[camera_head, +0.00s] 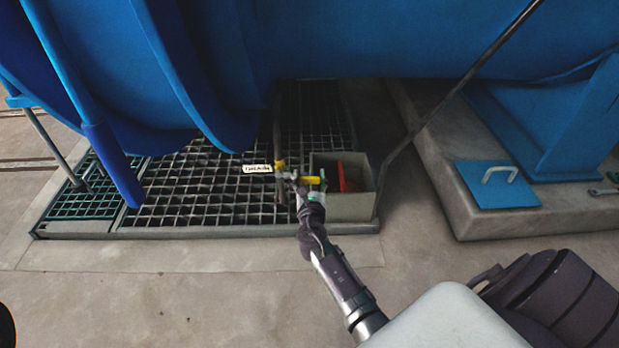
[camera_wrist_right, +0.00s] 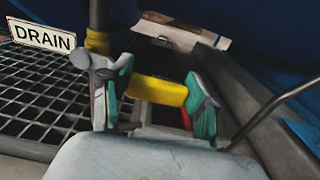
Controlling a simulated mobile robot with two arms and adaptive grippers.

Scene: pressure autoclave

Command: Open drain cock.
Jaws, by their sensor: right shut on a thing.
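The drain cock has a yellow handle (camera_head: 310,180) beside a small white label (camera_head: 257,169), low under the blue vessel. In the right wrist view the yellow handle (camera_wrist_right: 158,91) lies sideways between the two green-padded fingers of my right gripper (camera_wrist_right: 158,98), which is shut on it. The sign reading DRAIN (camera_wrist_right: 44,34) is at the upper left there. In the head view my right gripper (camera_head: 308,187) is at the cock, and its fingers partly hide the valve body. My left gripper is not in view.
A floor grate (camera_head: 205,208) lies under the cock. A grey open box (camera_head: 350,207) with a red thing (camera_head: 346,174) inside stands just to the right. A thin dark rod (camera_head: 440,100) slants down beside it. A blue plate with a handle (camera_head: 497,184) lies on the concrete plinth (camera_head: 455,215).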

